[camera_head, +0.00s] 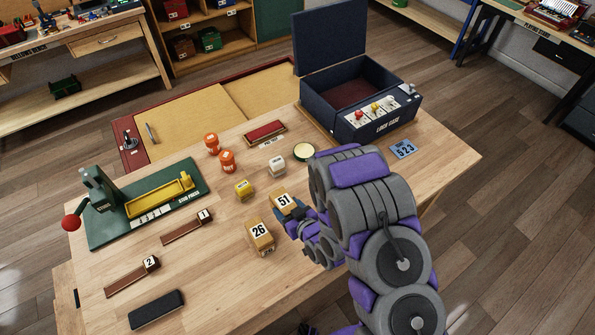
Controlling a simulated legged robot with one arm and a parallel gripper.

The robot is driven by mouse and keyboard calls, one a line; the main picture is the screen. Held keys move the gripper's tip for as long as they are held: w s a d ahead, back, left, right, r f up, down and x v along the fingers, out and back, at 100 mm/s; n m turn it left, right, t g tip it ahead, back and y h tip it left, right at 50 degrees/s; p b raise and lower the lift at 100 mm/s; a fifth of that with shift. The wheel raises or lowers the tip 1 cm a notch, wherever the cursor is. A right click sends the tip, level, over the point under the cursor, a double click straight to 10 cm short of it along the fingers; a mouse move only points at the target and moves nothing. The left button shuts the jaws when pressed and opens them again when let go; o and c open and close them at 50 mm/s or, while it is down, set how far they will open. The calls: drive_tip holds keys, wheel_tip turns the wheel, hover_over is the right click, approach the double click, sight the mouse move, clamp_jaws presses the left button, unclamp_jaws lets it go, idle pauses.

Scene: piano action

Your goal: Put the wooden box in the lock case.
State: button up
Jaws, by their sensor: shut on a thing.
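My gripper (290,212) is shut on a wooden box marked 51 (284,201), with its dark fingers at the box's near side. I cannot tell whether this box touches the table or is just above it. A second wooden box marked 26 (260,236) stands on the table to the left and nearer. The lock case (376,126) is a dark blue box at the back right of the table. Its lid (331,38) stands open and its reddish inside looks empty. Its front has coloured knobs and a label.
Two orange pots (227,161), a yellow block (243,190), a white pot (277,166) and a round dish (304,152) lie between. A red pad (264,132) and blue 523 card (403,149) lie farther back.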

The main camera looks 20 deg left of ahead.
drive_tip(key=shift+w+d+f+b, duration=0.25)
drive_tip(key=shift+d+b, duration=0.2)
drive_tip(key=shift+b, duration=0.65)
drive_tip(key=shift+w+a+b, duration=0.1)
drive_tip(key=shift+w+b, duration=0.15)
drive_tip(key=shift+b, duration=0.45)
drive_tip(key=shift+w+a+f+b, duration=0.15)
drive_tip(key=shift+w+a+b, duration=0.2)
drive_tip(key=shift+a+b, duration=0.5)
drive_tip(key=shift+w+a+b, duration=0.25)
drive_tip(key=shift+w+b, duration=0.15)
drive_tip(key=shift+b, duration=0.65)
drive_tip(key=w+f+b, duration=0.1)
drive_tip(key=w, duration=0.3)
drive_tip(key=w+a+f+b, duration=0.1)
drive_tip(key=w+b, duration=0.1)
drive_tip(key=w, duration=0.2)
drive_tip(key=w+a+f+b, duration=0.1)
drive_tip(key=w, duration=0.3)
drive_tip(key=shift+w+f, duration=0.4)
drive_tip(key=shift+f, duration=0.3)
drive_tip(key=shift+a+r, duration=0.1)
drive_tip(key=shift+a, duration=0.15)
drive_tip(key=o, duration=1.2)
drive_tip(key=shift+a, duration=0.15)
drive_tip(key=shift+c, duration=0.2)
drive_tip(key=shift+o, duration=0.2)
drive_tip(key=shift+d, duration=0.3)
